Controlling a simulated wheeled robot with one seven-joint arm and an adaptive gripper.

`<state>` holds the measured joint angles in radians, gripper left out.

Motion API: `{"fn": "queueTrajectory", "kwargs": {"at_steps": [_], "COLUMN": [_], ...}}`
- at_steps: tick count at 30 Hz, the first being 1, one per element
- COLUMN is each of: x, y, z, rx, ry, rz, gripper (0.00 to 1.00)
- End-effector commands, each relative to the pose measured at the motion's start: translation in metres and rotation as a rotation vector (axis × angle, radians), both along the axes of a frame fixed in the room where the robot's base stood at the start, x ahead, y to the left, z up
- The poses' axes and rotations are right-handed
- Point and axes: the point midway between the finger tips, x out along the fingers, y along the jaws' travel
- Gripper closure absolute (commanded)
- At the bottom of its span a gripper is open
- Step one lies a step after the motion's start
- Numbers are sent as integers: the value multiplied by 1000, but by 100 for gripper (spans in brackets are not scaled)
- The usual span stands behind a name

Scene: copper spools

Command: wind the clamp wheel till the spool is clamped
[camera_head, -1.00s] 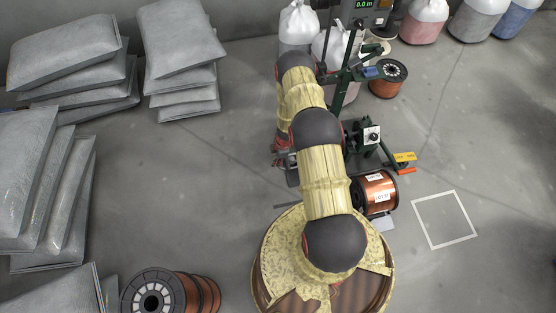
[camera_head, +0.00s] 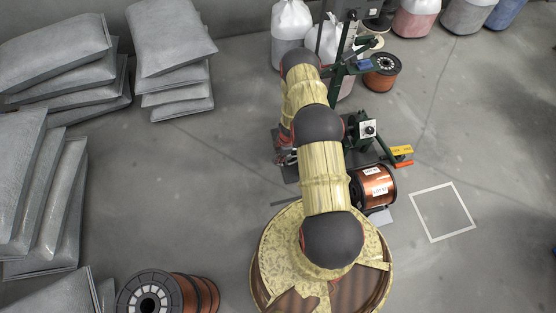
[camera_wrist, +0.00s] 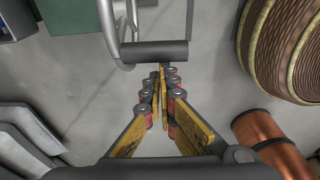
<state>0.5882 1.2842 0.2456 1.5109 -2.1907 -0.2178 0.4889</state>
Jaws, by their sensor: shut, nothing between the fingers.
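A copper spool (camera_head: 374,187) with white labels lies in the green machine, right of my arm in the head view. In the wrist view a copper cylinder (camera_wrist: 268,138) at the lower right may be this spool. My gripper (camera_wrist: 160,76) is shut and empty, its fingertips together. Just beyond the tips is a dark cylindrical bar (camera_wrist: 154,52) joined to a bent grey tubular frame (camera_wrist: 112,22). I cannot tell whether this is part of the clamp wheel, or whether the fingertips touch it. My arm hides part of the machine and most of my gripper in the head view.
The green machine stand (camera_head: 366,130) has a yellow-and-orange lever (camera_head: 401,155). Another copper spool (camera_head: 383,71) stands behind it. Grey sacks (camera_head: 55,50) are stacked at the left and copper spools (camera_head: 165,294) lie at the lower left. A white floor square (camera_head: 443,211) is empty.

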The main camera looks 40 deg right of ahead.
Motion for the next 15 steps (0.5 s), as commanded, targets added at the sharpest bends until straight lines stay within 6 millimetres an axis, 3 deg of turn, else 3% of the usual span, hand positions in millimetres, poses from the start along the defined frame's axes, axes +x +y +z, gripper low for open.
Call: {"fn": "queueTrajectory", "kwargs": {"at_steps": [15], "x": [-18], "y": [-39], "z": [17], "rx": [226], "ry": [-112], "rz": [-4], "gripper": [100]}}
